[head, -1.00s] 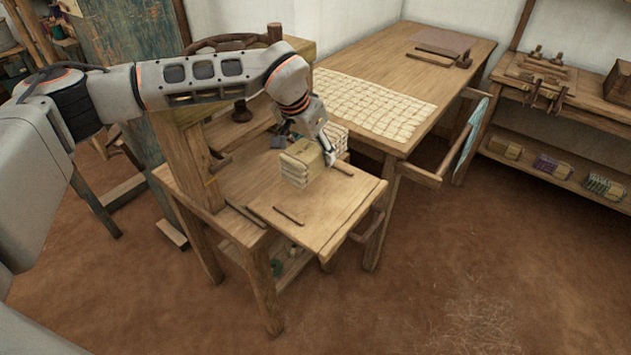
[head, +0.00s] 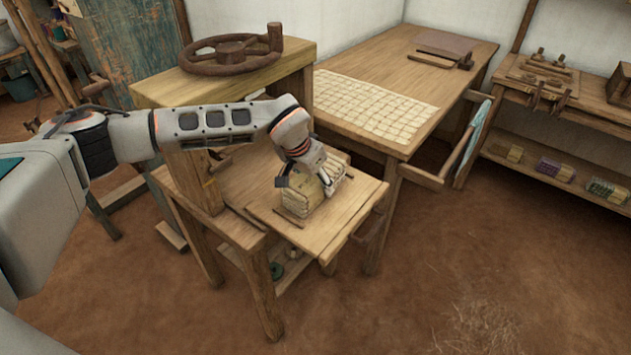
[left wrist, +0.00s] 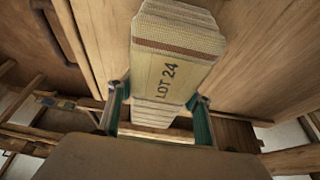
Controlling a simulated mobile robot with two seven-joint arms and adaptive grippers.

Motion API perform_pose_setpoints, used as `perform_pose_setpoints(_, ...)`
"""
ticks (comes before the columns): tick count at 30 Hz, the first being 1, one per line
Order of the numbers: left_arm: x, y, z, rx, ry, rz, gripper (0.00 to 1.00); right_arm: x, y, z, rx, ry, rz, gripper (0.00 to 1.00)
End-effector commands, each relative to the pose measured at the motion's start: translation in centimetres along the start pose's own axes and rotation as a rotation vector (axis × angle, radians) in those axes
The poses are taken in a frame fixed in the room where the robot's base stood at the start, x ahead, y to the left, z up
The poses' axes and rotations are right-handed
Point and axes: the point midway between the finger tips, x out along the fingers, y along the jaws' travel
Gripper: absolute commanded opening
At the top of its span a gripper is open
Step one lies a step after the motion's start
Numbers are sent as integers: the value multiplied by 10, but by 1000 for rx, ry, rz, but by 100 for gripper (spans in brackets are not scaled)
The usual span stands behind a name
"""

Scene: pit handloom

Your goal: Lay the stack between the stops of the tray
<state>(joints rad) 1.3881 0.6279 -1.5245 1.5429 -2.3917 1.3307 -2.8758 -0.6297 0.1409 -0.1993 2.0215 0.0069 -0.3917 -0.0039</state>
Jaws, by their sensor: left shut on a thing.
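The cream cloth stack (head: 315,196), with a tan band labelled LOT 24, is between the fingers of my left gripper (head: 307,185). In the left wrist view the labelled stack (left wrist: 168,78) sits between the two green-padded fingers (left wrist: 155,108). The wooden tray (head: 335,228) lies under it on the small bench. The stack is low over the tray, close to the near-left stop (head: 290,216); whether it touches the board is not clear. The far stop is mostly hidden behind the stack and gripper. My right gripper is not in view.
A wooden press with a handwheel (head: 235,50) stands behind my left arm. A large table (head: 400,70) with a grid of cream pieces (head: 375,105) is behind right. A shelf (head: 560,180) with bundles is at far right.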

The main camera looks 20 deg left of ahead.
Motion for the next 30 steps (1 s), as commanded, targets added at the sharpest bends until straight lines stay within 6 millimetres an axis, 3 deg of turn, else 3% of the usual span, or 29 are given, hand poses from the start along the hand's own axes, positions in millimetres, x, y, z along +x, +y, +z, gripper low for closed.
perform_pose_setpoints(3, 2, 0, 0, 1, 0, 0, 24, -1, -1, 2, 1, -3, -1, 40)
perform_pose_setpoints(4, 2, 0, 1, 1, 0, 0, 55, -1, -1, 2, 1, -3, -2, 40)
perform_pose_setpoints(6, 2, 0, 1, 1, 0, 0, 66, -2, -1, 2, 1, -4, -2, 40)
perform_pose_setpoints(19, -6, 0, -1, 0, 2, -1, 66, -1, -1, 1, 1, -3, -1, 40)
perform_pose_setpoints(30, -77, -1, -2, 1, 5, -2, 66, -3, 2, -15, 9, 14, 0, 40)
